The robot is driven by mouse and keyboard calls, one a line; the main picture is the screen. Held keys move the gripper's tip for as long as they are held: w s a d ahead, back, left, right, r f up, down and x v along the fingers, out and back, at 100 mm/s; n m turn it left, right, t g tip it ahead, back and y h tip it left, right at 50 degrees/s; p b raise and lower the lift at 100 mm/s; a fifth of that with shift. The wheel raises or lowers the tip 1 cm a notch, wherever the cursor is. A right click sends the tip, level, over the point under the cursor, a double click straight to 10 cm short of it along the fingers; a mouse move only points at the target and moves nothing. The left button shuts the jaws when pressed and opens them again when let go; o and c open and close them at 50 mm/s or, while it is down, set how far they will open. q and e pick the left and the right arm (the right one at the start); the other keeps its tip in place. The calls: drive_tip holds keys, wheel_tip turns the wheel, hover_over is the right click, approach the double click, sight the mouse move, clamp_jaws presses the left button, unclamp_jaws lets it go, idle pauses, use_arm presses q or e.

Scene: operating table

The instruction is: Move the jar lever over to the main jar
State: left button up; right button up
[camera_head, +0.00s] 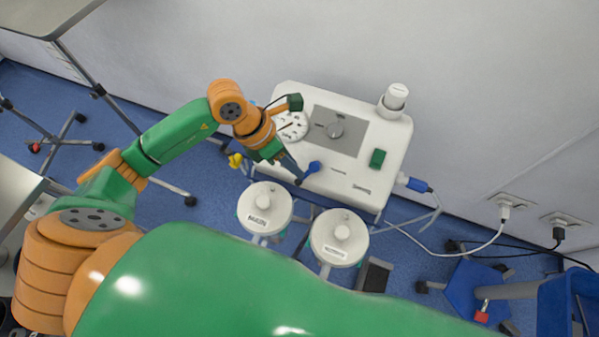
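The jar lever (313,168) appears to be the small blue handle on the top of the white suction unit (386,143). Two jars with white lids, a left jar (264,208) and a right jar (339,238), hang at the unit's front side. Their lid labels are too small to read surely, so I cannot tell which is the main jar. My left gripper (300,178) reaches over the unit's left part, its tip close beside the blue handle. I cannot tell whether it touches the handle, or how far its fingers are apart. My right gripper is not in view.
A wall stands behind. A blue-based stand is at lower right.

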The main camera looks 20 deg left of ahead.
sight(308, 175)
use_arm(q)
drive_tip(key=x, duration=0.4)
drive_tip(key=shift+d+f, duration=0.1)
drive_tip(key=shift+c, duration=0.2)
clamp_jaws()
drive_tip(key=shift+w+m+y, duration=0.2)
drive_tip(key=shift+m+y, duration=0.1)
drive_tip(key=shift+m, duration=0.4)
drive_tip(key=shift+o, duration=0.2)
unclamp_jaws()
